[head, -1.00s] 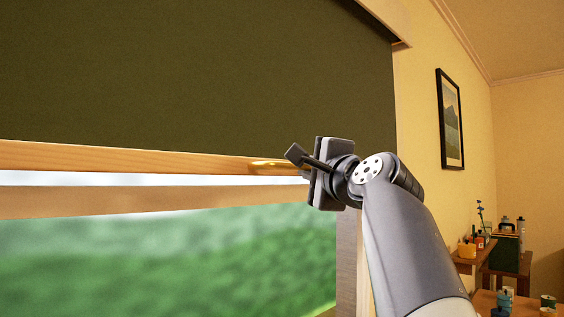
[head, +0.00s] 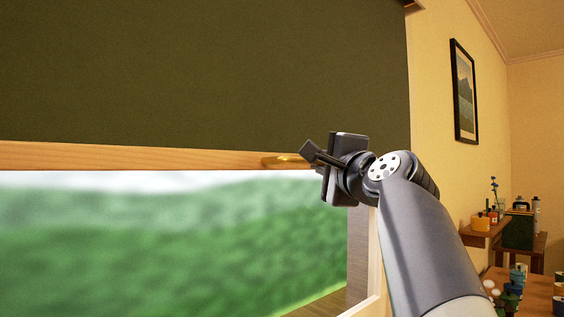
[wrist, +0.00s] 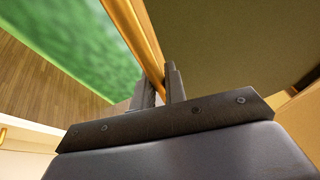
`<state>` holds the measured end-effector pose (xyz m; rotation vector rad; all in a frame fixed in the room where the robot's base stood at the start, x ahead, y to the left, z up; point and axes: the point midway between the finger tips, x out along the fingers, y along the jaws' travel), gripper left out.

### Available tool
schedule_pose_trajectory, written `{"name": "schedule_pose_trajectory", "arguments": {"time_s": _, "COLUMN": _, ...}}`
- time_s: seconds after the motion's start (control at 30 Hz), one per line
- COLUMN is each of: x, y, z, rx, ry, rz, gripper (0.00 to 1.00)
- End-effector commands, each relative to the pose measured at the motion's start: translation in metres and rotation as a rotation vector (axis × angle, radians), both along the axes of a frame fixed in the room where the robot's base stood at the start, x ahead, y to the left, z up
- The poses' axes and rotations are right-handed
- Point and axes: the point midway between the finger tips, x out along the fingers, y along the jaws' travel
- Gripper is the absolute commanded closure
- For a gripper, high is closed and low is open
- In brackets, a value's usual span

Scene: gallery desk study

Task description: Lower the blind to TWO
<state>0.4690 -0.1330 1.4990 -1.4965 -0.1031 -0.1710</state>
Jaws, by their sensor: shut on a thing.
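The dark olive blind (head: 200,75) hangs over the upper part of the window, with a wooden bar (head: 130,157) along its bottom edge. A brass-coloured pull (head: 284,161) sits on the bar near its right end. My gripper (head: 313,157) is at this pull, shut on it; the fingers hide part of it. In the wrist view the fingers (wrist: 161,88) close at the wooden bar (wrist: 133,38), with the blind (wrist: 225,40) to the right. No marking reading TWO can be made out.
Green blurred hills show through the window (head: 170,240) below the bar. The window's right frame (head: 374,262) stands close to my arm. A framed picture (head: 464,92) hangs on the right wall. Shelves with bottles and jars (head: 480,222) stand at the lower right.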

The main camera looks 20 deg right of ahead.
Motion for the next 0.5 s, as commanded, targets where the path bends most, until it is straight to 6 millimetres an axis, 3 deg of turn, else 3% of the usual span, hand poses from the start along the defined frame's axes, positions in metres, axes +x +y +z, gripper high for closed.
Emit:
{"name": "schedule_pose_trajectory", "arguments": {"time_s": 0.1, "x": 0.0002, "y": -0.0001, "z": -0.0002, "rx": 0.000, "ry": 0.001, "rz": 0.000, "gripper": 1.00}}
{"name": "schedule_pose_trajectory", "arguments": {"time_s": 0.13, "x": 0.0002, "y": -0.0001, "z": -0.0002, "rx": 0.000, "ry": 0.001, "rz": 0.000, "gripper": 0.85}}
{"name": "schedule_pose_trajectory", "arguments": {"time_s": 0.37, "x": 0.0001, "y": -0.0001, "z": 0.0001, "rx": 0.000, "ry": 0.000, "rz": 0.000, "gripper": 0.66}}
{"name": "schedule_pose_trajectory", "arguments": {"time_s": 0.5, "x": 0.0000, "y": -0.0001, "z": 0.0003, "rx": 0.000, "ry": 0.000, "rz": 0.000, "gripper": 0.66}}
